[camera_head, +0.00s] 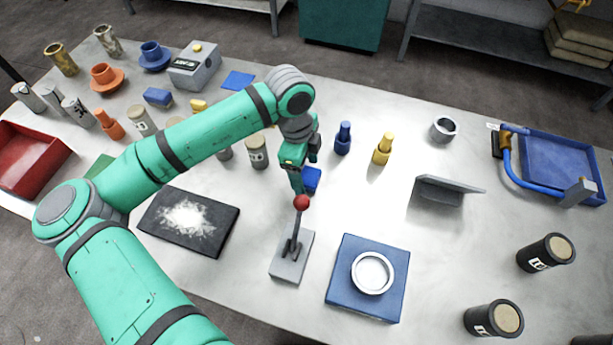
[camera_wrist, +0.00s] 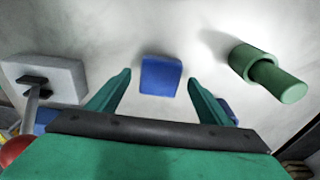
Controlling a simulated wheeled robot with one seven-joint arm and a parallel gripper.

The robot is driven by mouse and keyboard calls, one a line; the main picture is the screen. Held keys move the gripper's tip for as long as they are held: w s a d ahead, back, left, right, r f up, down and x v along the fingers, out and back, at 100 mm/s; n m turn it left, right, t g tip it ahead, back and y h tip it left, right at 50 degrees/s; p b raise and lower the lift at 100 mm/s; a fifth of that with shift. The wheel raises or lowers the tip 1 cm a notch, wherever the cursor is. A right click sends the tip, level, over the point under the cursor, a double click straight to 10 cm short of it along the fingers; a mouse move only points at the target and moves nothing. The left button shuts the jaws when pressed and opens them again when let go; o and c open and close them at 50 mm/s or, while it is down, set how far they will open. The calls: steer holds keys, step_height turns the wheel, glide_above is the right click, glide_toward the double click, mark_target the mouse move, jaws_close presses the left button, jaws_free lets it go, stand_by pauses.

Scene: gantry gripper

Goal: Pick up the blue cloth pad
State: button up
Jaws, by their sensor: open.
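A small blue pad (camera_head: 312,179) lies on the table just right of my gripper (camera_head: 299,183) in the head view, partly hidden by it. In the wrist view the blue pad (camera_wrist: 160,75) shows as a rounded block between the two green fingertips of my gripper (camera_wrist: 159,84). The fingers are open, with a gap on both sides of the pad, and nothing is held. I cannot tell how high the fingertips are above the table.
A lever with a red ball knob (camera_head: 302,202) stands close in front of my gripper. A blue plate with a white ring (camera_head: 343,303) lies nearby. A blue bottle (camera_head: 343,139) and a yellow one (camera_head: 383,149) stand behind.

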mark_target(306, 174)
steer(key=c, duration=1.1)
steer(key=shift+c, duration=0.2)
step_height(306, 174, up, 10)
steer(key=shift+o, duration=1.3)
steer(key=shift+c, duration=0.8)
